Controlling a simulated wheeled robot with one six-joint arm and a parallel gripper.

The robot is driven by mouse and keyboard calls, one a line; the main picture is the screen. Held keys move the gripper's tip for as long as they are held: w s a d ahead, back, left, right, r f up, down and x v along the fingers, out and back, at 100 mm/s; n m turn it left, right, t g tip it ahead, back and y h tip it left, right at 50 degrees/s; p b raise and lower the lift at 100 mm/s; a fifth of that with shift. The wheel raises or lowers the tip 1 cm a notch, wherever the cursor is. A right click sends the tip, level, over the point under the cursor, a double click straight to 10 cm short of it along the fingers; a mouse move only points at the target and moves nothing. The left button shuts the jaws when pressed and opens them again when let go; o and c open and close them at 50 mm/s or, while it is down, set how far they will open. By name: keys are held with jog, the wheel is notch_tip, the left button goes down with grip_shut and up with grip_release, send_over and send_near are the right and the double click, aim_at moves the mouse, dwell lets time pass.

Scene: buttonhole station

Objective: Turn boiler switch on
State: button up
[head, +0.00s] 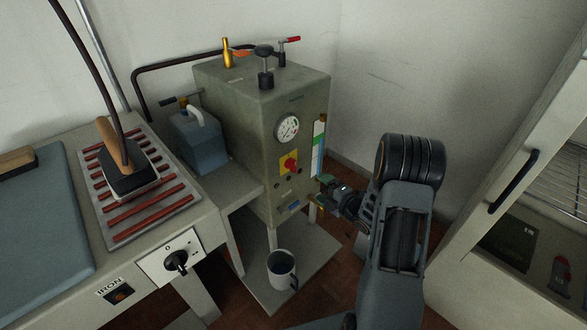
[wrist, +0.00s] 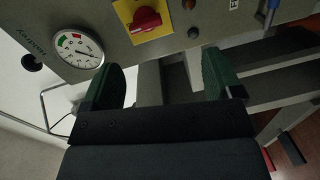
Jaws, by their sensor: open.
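The boiler (head: 240,130) is a grey-green box on a stand in the middle of the head view. Its front carries a red rotary switch (head: 290,164) on a yellow plate, below a round gauge (head: 287,128). In the wrist view the red switch (wrist: 147,20) is at the top, above the space between the fingers, with the gauge (wrist: 77,50) to its left. My gripper (head: 323,190) is to the right of the switch and lower in the head view, beside the boiler front. Its green-padded fingers (wrist: 165,82) are apart, with nothing between them.
A mug (head: 281,268) stands on the low shelf below the boiler. An ironing table with an iron (head: 128,172) and a black rotary knob (head: 176,260) is at left. A blue-grey tank (head: 196,140) sits beside the boiler. A cabinet (head: 500,190) with a black handle stands at right.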

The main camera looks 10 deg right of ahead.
aim_at(295, 167)
jog(key=shift+n+t+y, duration=0.3)
jog(key=shift+n+y, duration=0.2)
jog(key=shift+n, duration=0.3)
jog(key=x, duration=0.4)
jog(key=r+x, duration=0.1)
jog(key=x, duration=0.4)
jog(key=b+x, duration=0.1)
jog(key=x, duration=0.4)
jog(key=shift+s+a+r, duration=0.15)
jog(key=shift+a+r, duration=0.05)
jog(key=shift+r, duration=0.05)
jog(key=c, duration=0.9)
